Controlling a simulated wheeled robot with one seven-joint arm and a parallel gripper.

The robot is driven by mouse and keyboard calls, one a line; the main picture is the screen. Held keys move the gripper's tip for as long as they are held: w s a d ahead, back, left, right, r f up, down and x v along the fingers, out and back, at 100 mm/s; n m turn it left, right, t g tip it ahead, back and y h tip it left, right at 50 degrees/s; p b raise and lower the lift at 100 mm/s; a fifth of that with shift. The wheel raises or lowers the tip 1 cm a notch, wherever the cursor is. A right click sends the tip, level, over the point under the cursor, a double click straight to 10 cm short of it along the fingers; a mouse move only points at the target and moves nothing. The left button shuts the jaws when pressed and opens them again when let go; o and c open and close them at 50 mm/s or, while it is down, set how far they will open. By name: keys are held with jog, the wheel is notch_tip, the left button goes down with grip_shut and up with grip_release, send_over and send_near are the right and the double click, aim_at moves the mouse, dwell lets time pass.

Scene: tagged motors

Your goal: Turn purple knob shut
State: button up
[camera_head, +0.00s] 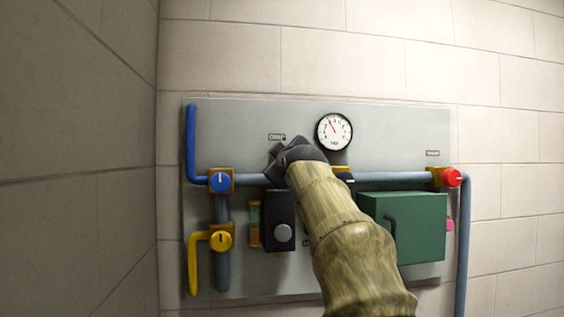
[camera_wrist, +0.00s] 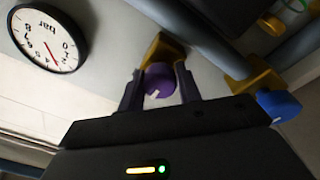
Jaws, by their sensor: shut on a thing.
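The purple knob (camera_wrist: 159,81) sits on a yellow valve body (camera_wrist: 160,50) on the pipe, in the middle of the wrist view. It has a white pointer mark on its face. My gripper (camera_wrist: 160,88) has one finger on each side of the knob and is shut on it. In the head view my gripper (camera_head: 283,158) is at the panel, left of the round gauge, and my arm hides the purple knob there.
The grey panel (camera_head: 240,118) carries a gauge (camera_head: 334,131), a blue knob (camera_head: 220,182), a yellow knob (camera_head: 221,240), a red knob (camera_head: 451,177), a dark box (camera_head: 279,210) and a green box (camera_head: 420,215). Pipes run between them. A side wall (camera_head: 80,150) stands at the left.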

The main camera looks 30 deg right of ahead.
jog(key=o, duration=1)
jog(key=shift+c, duration=0.2)
jog(key=b+v, duration=0.8)
jog(key=v, duration=0.9)
jog(key=shift+s, duration=0.2)
